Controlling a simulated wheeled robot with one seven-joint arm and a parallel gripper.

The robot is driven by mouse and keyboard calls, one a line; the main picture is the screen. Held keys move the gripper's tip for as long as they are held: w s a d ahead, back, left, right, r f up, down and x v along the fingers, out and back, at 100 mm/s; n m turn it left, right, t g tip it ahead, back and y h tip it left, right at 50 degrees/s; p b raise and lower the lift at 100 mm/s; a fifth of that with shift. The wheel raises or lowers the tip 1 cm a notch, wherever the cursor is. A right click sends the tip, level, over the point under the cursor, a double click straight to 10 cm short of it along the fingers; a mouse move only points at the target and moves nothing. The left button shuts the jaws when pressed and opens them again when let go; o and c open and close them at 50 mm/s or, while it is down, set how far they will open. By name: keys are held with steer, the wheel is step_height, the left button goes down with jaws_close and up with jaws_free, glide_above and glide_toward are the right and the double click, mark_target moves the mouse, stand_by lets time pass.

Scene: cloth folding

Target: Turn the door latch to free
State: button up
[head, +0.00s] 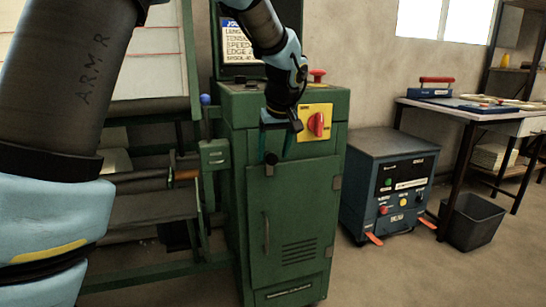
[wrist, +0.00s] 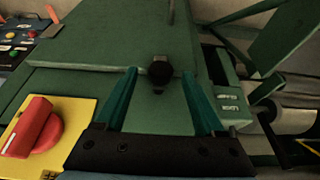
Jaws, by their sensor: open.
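The door latch is a small black knob (head: 271,158) near the top left corner of the green cabinet door (head: 300,205). In the wrist view the latch (wrist: 160,71) is centred near the ends of my fingers, with a small dark mark below it. My gripper (head: 276,154) is open, with one teal finger on each side of the latch in the picture. I cannot tell whether the fingertips reach past the knob. The door appears shut.
A red rotary switch on a yellow plate (head: 318,123) sits close beside my gripper; its red knob (wrist: 35,128) is at the left in the wrist view. A red button (head: 318,75) tops the cabinet. A lever box (head: 213,153) is to the left. A grey unit (head: 390,180) stands right.

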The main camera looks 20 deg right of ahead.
steer(key=shift+w+f, duration=0.3)
steer(key=shift+f, duration=0.35)
jaws_close()
